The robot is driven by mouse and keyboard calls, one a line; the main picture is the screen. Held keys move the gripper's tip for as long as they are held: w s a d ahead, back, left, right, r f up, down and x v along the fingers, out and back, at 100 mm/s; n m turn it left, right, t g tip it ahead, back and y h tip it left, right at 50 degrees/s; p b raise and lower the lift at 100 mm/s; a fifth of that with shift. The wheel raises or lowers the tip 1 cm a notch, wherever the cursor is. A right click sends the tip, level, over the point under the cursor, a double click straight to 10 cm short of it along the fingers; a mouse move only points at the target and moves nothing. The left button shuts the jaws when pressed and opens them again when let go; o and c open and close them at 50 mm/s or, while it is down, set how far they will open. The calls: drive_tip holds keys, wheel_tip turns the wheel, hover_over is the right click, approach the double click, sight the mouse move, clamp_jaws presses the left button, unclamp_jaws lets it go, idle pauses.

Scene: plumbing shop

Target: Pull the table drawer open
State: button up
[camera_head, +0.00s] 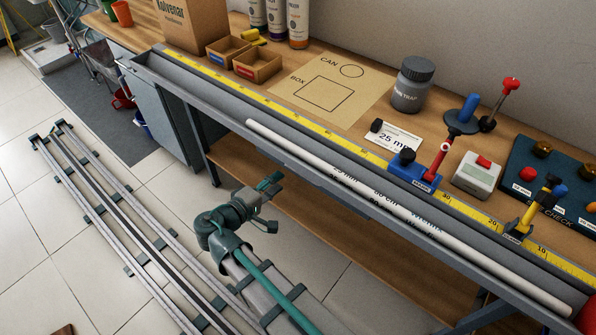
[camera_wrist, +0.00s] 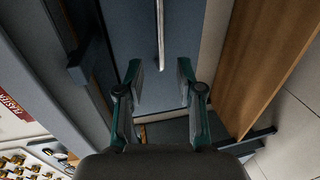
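In the wrist view a blue-grey front panel (camera_wrist: 185,30), which looks like the drawer front, fills the upper middle. A thin pale bar handle (camera_wrist: 161,35) runs down it from the top edge. My gripper (camera_wrist: 160,80) is open, with one finger on each side of the handle's line. The handle's lower end shows between the fingertips; I cannot tell how far ahead it is. No contact is visible. In the head view my gripper (camera_head: 268,200) is in front of the table, lower than its top. The drawer front is not clearly seen there.
The table top (camera_head: 240,85) carries a white pipe (camera_head: 400,210), a yellow ruler (camera_head: 320,130), a grey jar (camera_head: 412,85) and a cardboard box (camera_head: 190,22). A wooden lower shelf (camera_head: 330,225) lies beneath. A grey cabinet (camera_head: 155,110) stands left. Floor rails (camera_head: 110,220) run in front.

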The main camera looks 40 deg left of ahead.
sight(295, 170)
drive_tip(key=x, duration=0.9)
drive_tip(key=shift+d, duration=0.1)
clamp_jaws()
